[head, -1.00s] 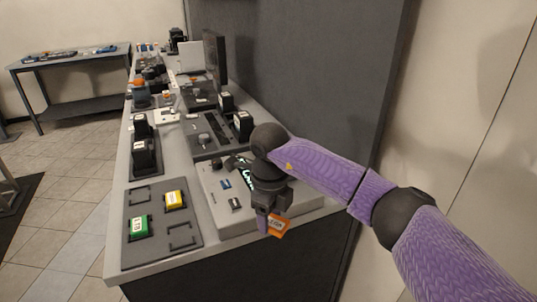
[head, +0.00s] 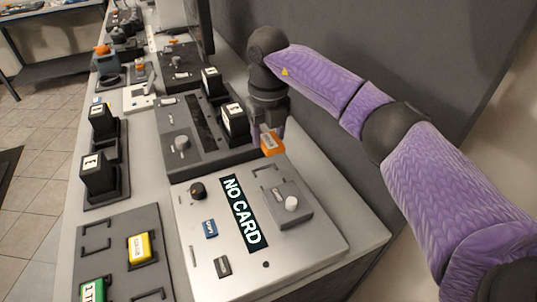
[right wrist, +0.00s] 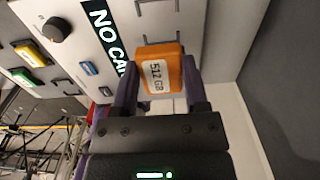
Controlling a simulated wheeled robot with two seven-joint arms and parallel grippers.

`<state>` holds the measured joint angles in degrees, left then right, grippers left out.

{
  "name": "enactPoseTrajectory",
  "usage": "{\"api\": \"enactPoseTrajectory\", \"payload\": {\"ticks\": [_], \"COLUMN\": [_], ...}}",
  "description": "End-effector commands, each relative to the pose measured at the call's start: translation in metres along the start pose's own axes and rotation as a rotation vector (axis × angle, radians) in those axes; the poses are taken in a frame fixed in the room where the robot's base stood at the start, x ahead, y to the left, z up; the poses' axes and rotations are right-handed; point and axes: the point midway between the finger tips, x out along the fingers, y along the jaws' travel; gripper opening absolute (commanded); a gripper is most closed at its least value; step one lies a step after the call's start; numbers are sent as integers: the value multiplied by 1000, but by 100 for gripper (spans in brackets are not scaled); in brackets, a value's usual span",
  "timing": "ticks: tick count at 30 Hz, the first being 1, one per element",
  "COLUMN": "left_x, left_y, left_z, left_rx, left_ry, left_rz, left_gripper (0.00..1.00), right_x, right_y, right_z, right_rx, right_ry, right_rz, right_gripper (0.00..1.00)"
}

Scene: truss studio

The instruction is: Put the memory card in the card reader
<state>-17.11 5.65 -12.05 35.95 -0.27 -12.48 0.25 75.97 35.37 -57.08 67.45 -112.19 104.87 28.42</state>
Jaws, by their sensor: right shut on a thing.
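My right gripper (head: 268,132) is shut on the orange memory card (head: 272,143), held above the far edge of the card reader. In the right wrist view the card (right wrist: 160,70) sits between both fingers, its white label reading 512 GB. The card reader (head: 207,265) is a pale slanted panel with a dark NO CARD display (head: 243,212). In the wrist view, bracket marks (right wrist: 158,6) show on the panel just beyond the card. My left gripper is not in view.
A dark tray (head: 112,253) at the front left holds a yellow card (head: 139,248) and a green card (head: 93,290). Black boxes (head: 97,176) stand at the left, and a dark console (head: 179,124) stands behind the reader. A grey wall is at the right.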

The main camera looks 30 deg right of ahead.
Motion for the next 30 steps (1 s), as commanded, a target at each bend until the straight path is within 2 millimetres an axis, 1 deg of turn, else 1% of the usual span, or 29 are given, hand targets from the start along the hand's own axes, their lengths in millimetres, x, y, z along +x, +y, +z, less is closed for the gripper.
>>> {"api": "enactPoseTrajectory", "payload": {"ticks": [1,4,6,11,13,15,19,20,21,23,24,25,30], "left_x": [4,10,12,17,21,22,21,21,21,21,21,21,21], "left_y": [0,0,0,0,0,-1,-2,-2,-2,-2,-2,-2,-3], "left_z": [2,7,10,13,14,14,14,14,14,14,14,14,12], "left_rx": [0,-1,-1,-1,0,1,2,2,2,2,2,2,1], "left_ry": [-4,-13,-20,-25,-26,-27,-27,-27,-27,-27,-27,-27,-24], "left_rz": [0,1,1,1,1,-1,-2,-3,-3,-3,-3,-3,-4], "left_gripper": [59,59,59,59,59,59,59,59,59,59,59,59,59], "right_x": [13,40,53,76,91,98,97,96,96,96,96,96,96], "right_y": [0,0,0,0,0,0,0,0,0,0,0,0,0], "right_z": [-1,-1,-1,-1,-1,-1,-1,-1,-1,-1,-1,-1,-1], "right_rx": [-1,0,0,0,-1,-1,-1,-1,-1,-1,-1,-1,-1], "right_ry": [5,6,5,5,5,3,1,2,2,2,2,1,1], "right_rz": [0,-1,0,0,-1,-1,-1,-1,-1,-1,-1,-1,-1], "right_gripper": [0,0,0,0,0,0,0,60,68,81,89,93,93]}}
